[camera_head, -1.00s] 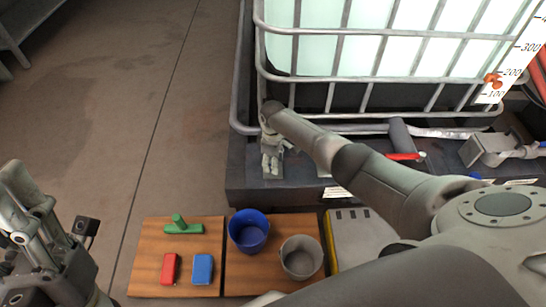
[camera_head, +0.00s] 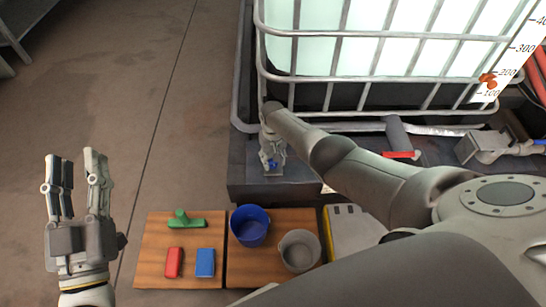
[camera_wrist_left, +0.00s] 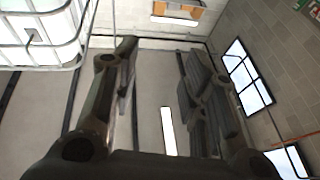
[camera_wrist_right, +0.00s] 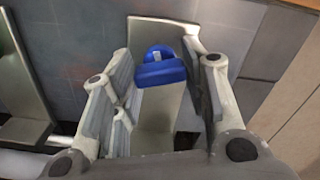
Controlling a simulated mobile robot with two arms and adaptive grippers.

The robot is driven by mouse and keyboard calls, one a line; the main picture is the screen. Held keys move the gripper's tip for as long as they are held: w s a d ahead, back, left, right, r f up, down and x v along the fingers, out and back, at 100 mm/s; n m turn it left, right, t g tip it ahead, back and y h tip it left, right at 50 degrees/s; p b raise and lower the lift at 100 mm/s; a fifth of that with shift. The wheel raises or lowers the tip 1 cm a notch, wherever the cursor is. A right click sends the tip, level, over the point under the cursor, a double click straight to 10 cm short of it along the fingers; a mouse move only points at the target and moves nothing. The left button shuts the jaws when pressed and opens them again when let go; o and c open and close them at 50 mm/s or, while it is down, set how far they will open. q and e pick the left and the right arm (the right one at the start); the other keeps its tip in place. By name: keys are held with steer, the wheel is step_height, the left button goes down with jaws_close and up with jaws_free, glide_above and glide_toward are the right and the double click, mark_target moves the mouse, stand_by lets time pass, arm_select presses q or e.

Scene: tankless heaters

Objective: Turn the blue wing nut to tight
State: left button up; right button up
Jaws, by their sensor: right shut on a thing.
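The blue wing nut (camera_wrist_right: 160,72) sits on a grey metal bracket between the fingers of my right gripper in the right wrist view. My left gripper (camera_head: 78,172) is raised at the left over the floor, open and empty. The left wrist view shows only the room between its spread fingers.
The caged white tank (camera_head: 390,40) stands behind my right gripper. A red-handled valve (camera_head: 398,154) is to its right. In front are wooden boards (camera_head: 150,255) with a green T-shaped piece, a red block and a blue block, plus a blue bucket (camera_head: 250,226) and a grey bucket (camera_head: 300,252).

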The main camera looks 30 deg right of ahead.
arm_select(q)
steer(key=shift+w+a+f+g+y, duration=0.15)
steer(key=shift+f+g, duration=0.1)
steer(key=shift+f, duration=0.25)
steer(key=shift+w+d+f+g+y, duration=0.15)
steer(key=shift+f+g, duration=0.1)
steer(key=shift+f, duration=0.25)
arm_select(e)
steer(key=m, duration=0.3)
arm_select(q)
steer(key=shift+a+f, duration=0.1)
steer(key=shift+a, duration=0.05)
arm_select(e)
steer(key=shift+m, duration=0.5)
steer(key=o, duration=1)
steer(key=shift+r, duration=0.15)
steer(key=shift+w+r, duration=0.1)
steer(key=shift+r, duration=0.65)
step_height(320, 180, up, 10)
steer(key=shift+r, duration=0.1)
